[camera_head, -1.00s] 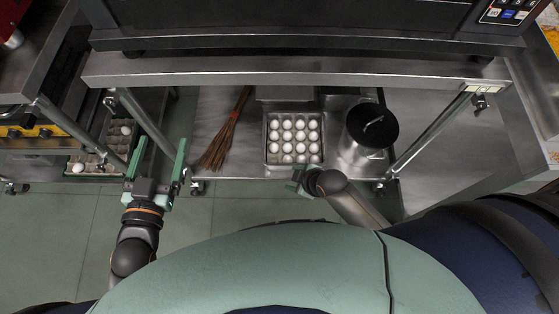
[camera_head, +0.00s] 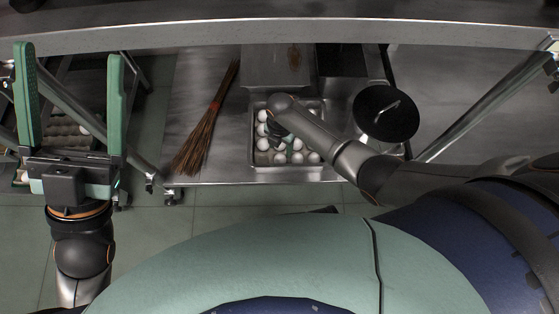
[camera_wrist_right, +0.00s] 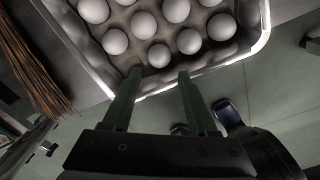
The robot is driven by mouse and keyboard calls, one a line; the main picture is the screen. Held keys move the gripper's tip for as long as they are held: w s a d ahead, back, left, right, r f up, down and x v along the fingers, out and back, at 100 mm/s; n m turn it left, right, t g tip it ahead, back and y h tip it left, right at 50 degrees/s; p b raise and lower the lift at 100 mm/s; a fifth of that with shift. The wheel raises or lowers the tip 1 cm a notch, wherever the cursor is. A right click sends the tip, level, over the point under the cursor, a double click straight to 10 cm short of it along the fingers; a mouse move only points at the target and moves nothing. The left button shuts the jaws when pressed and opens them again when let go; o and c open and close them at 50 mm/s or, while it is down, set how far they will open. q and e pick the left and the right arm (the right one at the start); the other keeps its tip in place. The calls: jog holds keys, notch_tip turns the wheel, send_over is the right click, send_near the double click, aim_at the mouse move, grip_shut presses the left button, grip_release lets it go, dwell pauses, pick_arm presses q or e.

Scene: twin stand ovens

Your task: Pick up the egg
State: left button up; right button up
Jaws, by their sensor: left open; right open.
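Several white eggs sit in a grey tray (camera_head: 252,158) on the low steel shelf; one egg (camera_head: 298,158) shows near the tray's front. My right gripper (camera_wrist_right: 160,74) is over the tray's near edge, open and empty in the right wrist view. One egg (camera_wrist_right: 159,54) lies just beyond and between its fingertips; I cannot tell whether they touch it. In the head view my right wrist hides these fingers and some eggs. My left gripper (camera_head: 70,52) is open and empty at the left, its two green fingers wide apart, away from this tray.
A straw whisk broom (camera_head: 208,125) lies left of the tray. A pot with a black lid (camera_head: 386,113) stands to its right. The steel shelf edge (camera_head: 300,36) crosses above. Another egg tray (camera_head: 66,132) is partly hidden behind my left gripper.

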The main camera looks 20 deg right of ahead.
aim_at(280, 156)
notch_tip(280, 156, down, 2)
jog(key=shift+f+b, duration=0.15)
jog(key=shift+b, duration=0.3)
notch_tip(280, 156, down, 6)
jog(key=b, duration=0.4)
jog(key=shift+w+r, duration=0.1)
jog(key=shift+r, duration=0.15)
pick_arm(q)
notch_tip(280, 156, down, 6)
jog(key=shift+w+d, duration=0.15)
jog(key=shift+d, duration=0.2)
pick_arm(e)
jog(key=shift+c, duration=0.3)
jog(key=c, duration=0.4)
